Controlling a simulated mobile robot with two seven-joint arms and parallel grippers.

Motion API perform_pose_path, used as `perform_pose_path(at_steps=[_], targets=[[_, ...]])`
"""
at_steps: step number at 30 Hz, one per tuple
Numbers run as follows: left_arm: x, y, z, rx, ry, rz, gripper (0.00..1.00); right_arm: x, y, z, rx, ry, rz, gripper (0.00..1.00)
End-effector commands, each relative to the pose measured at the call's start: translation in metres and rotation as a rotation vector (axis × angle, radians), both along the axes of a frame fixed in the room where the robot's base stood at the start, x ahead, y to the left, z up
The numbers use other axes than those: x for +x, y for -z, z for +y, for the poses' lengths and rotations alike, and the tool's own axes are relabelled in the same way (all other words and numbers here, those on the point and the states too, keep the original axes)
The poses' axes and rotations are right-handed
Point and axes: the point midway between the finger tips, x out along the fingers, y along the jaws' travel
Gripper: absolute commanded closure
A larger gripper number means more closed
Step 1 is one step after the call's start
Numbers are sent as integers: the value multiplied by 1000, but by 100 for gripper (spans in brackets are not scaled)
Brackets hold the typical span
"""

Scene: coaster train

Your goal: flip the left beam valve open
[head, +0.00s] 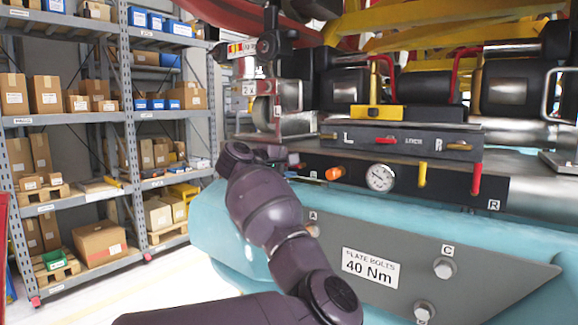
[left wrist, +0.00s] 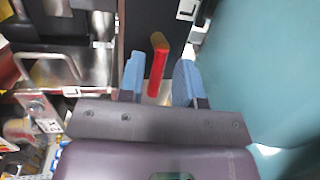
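My left gripper (head: 290,160) is at the left end of the dark lower valve panel (head: 400,181) in the head view. In the left wrist view, the left gripper (left wrist: 160,76) is open, with two blue fingertips apart. A red valve handle (left wrist: 158,62) stands between the fingers, with gaps visible on both sides. The head view does not show this handle; my gripper and arm cover that end of the panel. A similar red handle (head: 477,179) hangs down at the panel's right end, by a label R. My right gripper is not in view.
A pressure gauge (head: 380,177), an orange knob (head: 335,172) and a yellow handle (head: 422,174) sit along the same panel. An upper block (head: 410,141) marked L and R lies above. A grey bolted plate (head: 400,262) is below. Shelving (head: 127,130) stands at left.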

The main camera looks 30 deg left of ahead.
Motion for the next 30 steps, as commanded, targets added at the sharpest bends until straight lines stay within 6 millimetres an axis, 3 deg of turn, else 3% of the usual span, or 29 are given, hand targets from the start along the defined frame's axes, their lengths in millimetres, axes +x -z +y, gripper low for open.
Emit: perform_pose_path(at_steps=[14, 30], targets=[[-9, -3, 3, 1, -1, -3, 60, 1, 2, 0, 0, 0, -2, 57], [-92, -19, 24, 2, -3, -2, 60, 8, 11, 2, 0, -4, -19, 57]])
